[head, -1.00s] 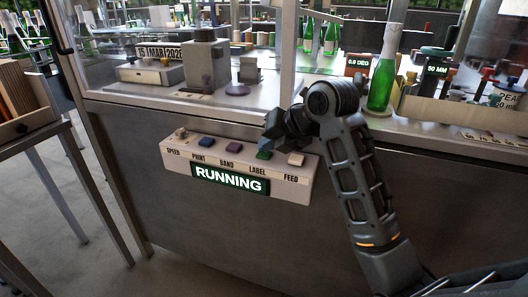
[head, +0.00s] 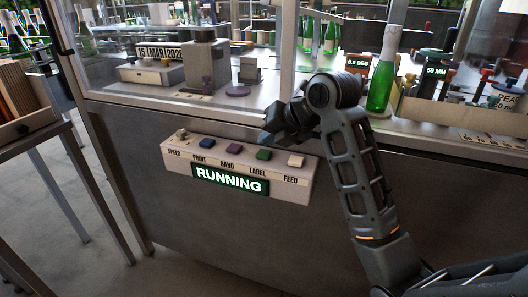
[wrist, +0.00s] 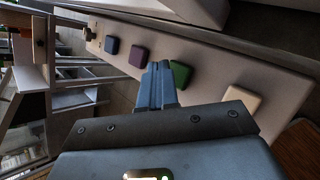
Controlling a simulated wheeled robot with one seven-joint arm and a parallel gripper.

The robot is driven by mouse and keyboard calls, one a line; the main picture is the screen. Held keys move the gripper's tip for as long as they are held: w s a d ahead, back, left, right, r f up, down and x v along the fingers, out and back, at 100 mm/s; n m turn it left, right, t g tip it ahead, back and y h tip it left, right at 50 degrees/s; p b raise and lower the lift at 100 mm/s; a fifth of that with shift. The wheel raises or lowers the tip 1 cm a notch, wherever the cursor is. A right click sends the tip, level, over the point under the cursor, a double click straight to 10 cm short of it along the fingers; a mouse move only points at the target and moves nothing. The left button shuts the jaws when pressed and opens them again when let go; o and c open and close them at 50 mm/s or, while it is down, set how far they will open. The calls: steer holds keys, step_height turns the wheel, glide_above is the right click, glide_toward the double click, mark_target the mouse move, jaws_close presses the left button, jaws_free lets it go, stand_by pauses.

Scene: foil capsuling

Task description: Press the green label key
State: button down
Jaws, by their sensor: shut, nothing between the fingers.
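The green label key (head: 264,154) sits on the sloped top of a pale key box (head: 309,177), above the word LABEL. In the wrist view the green key (wrist: 180,74) is just beyond and right of my fingertips, partly hidden by them. My gripper (head: 267,138) is shut and empty, above and behind the green key in the head view. In the wrist view my gripper's closed fingers (wrist: 158,68) point toward the key row. A gap shows between fingers and key in the head view.
Next to the green key are a purple band key (head: 233,149) and a cream feed key (head: 296,160). A blue print key (head: 206,143) and speed knob (head: 181,133) lie left. The box display (head: 229,179) reads RUNNING. A green bottle (head: 381,84) stands behind my arm.

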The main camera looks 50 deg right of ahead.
mark_target(267, 154)
steer(key=shift+r+p, duration=1.55)
steer(key=shift+r, duration=0.95)
steer(key=shift+a+f, duration=0.1)
steer(key=shift+f, duration=0.05)
